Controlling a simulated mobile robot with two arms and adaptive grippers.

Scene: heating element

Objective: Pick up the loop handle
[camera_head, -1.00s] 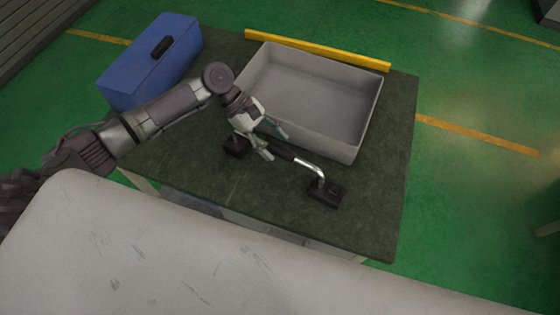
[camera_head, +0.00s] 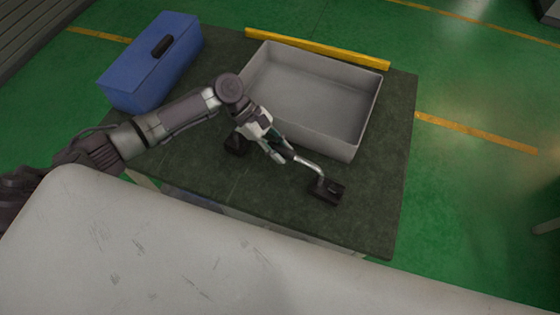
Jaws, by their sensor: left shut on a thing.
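The loop handle (camera_head: 313,164) has a bent metal bar with a dark grip in the middle and a black block at each end. It sits on the dark green table top in front of the grey tray. Its right block (camera_head: 329,191) and part of its left block (camera_head: 236,144) show. My left gripper (camera_head: 283,153) reaches over it from the left and is shut on the dark grip, hiding much of it. I cannot tell whether the blocks still touch the table. My right gripper is not in view.
An empty grey tray (camera_head: 352,151) stands just behind the handle. A blue box (camera_head: 135,77) with a black handle stands at the back left. A yellow bar (camera_head: 318,49) lies along the back edge. The table (camera_head: 385,200) is bare at right and front.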

